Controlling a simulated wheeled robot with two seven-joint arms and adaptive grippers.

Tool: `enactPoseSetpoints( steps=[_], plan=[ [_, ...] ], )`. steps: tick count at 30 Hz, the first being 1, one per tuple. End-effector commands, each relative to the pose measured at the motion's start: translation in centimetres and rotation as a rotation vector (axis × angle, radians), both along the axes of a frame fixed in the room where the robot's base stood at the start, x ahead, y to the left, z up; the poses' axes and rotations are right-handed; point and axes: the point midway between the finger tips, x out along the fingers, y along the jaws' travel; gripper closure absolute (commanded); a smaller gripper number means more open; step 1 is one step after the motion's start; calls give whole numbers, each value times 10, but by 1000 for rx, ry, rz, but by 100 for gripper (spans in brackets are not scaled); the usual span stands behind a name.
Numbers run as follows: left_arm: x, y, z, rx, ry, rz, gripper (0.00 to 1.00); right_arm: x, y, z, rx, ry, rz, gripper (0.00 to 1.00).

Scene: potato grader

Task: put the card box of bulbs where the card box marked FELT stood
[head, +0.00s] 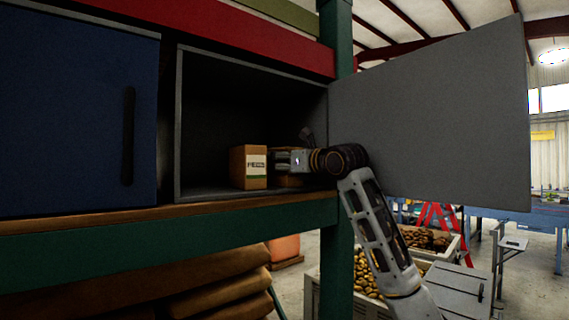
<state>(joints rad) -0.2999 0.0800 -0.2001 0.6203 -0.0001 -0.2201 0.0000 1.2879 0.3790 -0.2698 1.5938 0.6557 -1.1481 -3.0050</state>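The card box marked FELT (248,168) stands upright on the floor of the open grey cabinet. Its label faces me. My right gripper (279,160) reaches into the cabinet from the right and points left, close to the right side of the FELT box. I cannot tell whether it touches the box or whether its fingers are open. A low brown thing (290,181) shows partly below my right gripper; I cannot tell whether it is the card box of bulbs. My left gripper is not in view.
The grey cabinet door (430,110) stands open to the right, behind my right arm. A closed blue door (70,110) with a dark handle is at the left. A green post (336,250) stands right of the cabinet. The cabinet floor left of the FELT box is clear.

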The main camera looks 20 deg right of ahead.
Motion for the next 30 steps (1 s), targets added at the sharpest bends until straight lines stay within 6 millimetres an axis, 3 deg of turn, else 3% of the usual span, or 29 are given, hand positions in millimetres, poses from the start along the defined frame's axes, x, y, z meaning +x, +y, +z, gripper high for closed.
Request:
enactPoseSetpoints(
  steps=[11, 30],
  plan=[
    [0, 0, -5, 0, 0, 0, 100, -10, -4, 2, -2, -2, -1, 18],
    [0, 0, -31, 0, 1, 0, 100, -78, -29, 1, -1, -3, -2, 18]
  ],
)
